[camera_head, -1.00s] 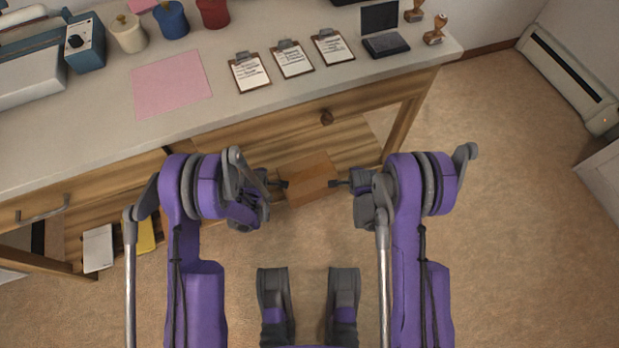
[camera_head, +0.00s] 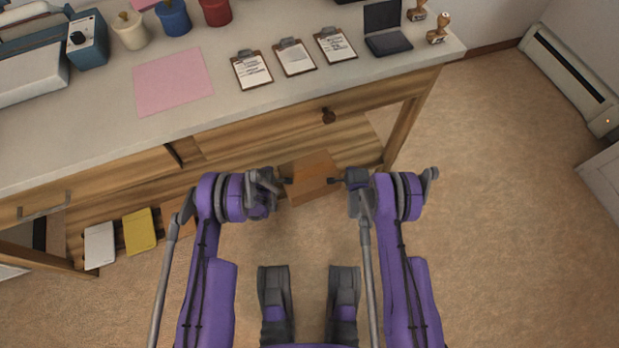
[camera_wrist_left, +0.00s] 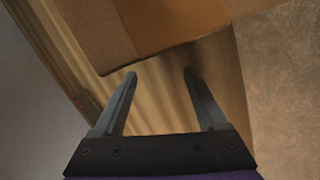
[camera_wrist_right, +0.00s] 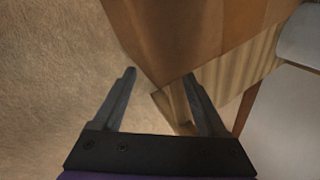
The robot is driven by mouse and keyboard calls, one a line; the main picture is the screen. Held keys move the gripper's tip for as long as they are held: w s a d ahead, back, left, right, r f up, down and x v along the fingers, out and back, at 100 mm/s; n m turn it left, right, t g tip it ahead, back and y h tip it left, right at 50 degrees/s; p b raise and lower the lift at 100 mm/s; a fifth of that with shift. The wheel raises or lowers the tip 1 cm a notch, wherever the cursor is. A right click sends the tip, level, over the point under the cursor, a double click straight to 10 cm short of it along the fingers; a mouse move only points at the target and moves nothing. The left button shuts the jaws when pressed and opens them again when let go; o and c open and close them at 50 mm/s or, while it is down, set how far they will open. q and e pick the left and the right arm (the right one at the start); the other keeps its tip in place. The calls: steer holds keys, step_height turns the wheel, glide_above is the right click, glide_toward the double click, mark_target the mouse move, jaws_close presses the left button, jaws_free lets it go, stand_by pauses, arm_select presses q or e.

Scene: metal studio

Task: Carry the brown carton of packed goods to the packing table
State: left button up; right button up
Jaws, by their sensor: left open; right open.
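The brown carton (camera_head: 309,175) sits low at the front of the table, between my two grippers, near or on its lower wooden shelf. My left gripper (camera_head: 287,181) is at the carton's left side and my right gripper (camera_head: 333,181) at its right side. In the left wrist view the fingers (camera_wrist_left: 160,88) are open, with the carton (camera_wrist_left: 150,25) beyond the tips. In the right wrist view the fingers (camera_wrist_right: 160,85) are open and the carton (camera_wrist_right: 190,35) is just beyond them. Nothing is between either pair of fingers. The table (camera_head: 260,105) stands above and behind the carton.
On the tabletop are a pink sheet (camera_head: 172,82), clipboards (camera_head: 295,57), a small black device (camera_head: 385,28), stamps (camera_head: 437,30) and several pots (camera_head: 174,18). A yellow item (camera_head: 139,231) and a white item (camera_head: 99,245) lie lower left. Carpet (camera_head: 500,240) at right is clear.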

arm_select(q)
steer(key=shift+d, duration=0.75)
arm_select(e)
steer(key=shift+a, duration=0.75)
arm_select(q)
steer(key=shift+d, duration=0.6)
arm_select(e)
steer(key=shift+a, duration=0.65)
arm_select(q)
steer(key=shift+d, duration=0.1)
